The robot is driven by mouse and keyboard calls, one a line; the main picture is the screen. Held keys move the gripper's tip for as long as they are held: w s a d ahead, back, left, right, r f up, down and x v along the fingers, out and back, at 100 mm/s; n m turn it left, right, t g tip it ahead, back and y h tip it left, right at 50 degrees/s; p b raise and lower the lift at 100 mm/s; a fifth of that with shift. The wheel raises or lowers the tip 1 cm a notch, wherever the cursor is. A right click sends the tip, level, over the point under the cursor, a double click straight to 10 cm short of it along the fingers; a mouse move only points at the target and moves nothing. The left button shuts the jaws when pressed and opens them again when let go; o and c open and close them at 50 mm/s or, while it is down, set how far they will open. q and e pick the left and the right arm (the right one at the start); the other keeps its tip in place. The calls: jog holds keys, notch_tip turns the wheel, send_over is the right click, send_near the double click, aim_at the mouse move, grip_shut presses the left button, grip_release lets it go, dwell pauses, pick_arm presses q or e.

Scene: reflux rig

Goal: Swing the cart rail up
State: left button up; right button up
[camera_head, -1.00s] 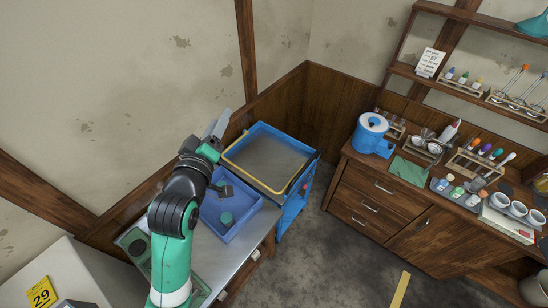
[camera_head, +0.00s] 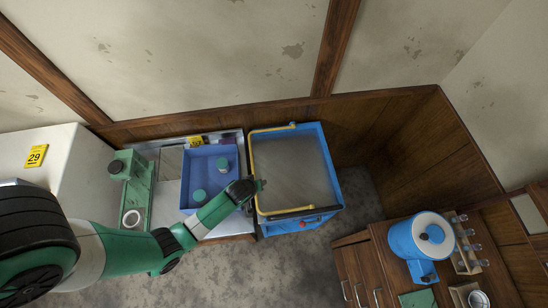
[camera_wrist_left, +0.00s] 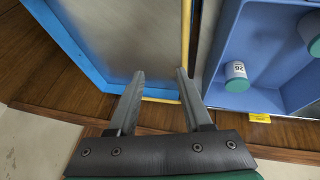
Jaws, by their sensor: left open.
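The blue cart (camera_head: 333,180) stands against the wall with a grey top. Its yellow cart rail (camera_head: 252,165) runs along the cart's left side and bends in at both ends, lying about level with the top rim. My left gripper (camera_head: 262,185) is at the cart's left edge, close to the rail. In the left wrist view my left gripper (camera_wrist_left: 160,74) is open, its fingers apart over the cart top. The rail (camera_wrist_left: 186,35) runs down to the right finger, which hides part of it, and bends across between the fingers. My right gripper is out of view.
A blue-violet tray (camera_head: 190,157) with green-lidded jars (camera_head: 199,195) sits on the bench left of the cart. A green stand (camera_head: 137,195) is further left. A drawer cabinet (camera_head: 352,270) with a blue pot (camera_head: 408,240) is at right, with clear floor between.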

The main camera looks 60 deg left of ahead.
pick_arm(q)
jog(key=s+f, duration=0.2)
jog(key=s, duration=0.3)
jog(key=shift+g, duration=0.3)
jog(key=b+x, duration=0.6)
jog(key=x, duration=0.6)
jog(key=shift+w+a+b, duration=0.2)
jog(key=shift+w+b, duration=0.05)
jog(key=shift+b, duration=0.05)
grip_shut()
dwell(0.3)
